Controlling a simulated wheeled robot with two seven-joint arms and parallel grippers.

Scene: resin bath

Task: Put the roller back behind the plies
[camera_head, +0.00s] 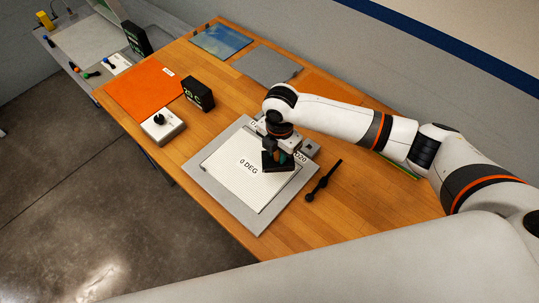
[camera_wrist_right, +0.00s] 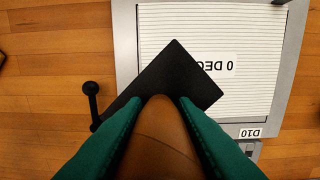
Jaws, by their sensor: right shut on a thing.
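My right gripper (camera_head: 277,159) is shut on a brown rounded grip (camera_wrist_right: 160,135), held between its green fingers in the wrist view. Below the grip is a flat black rectangular piece (camera_wrist_right: 170,80), turned diagonally over the white ribbed sheet (camera_head: 229,181) marked 0 DEG. I cannot tell whether the piece touches the sheet. A slim black tool with rounded bulges (camera_head: 323,182) lies on the table right of the sheet's grey base (camera_head: 257,221). I cannot tell which of the two black things is the roller. My left gripper is out of view.
A dark display box (camera_head: 198,92), a knob box (camera_head: 162,126) and an orange mat (camera_head: 147,92) lie left of the base. A blue sheet (camera_head: 221,41) and a grey sheet (camera_head: 267,66) lie along the back. The wooden table's front right is clear.

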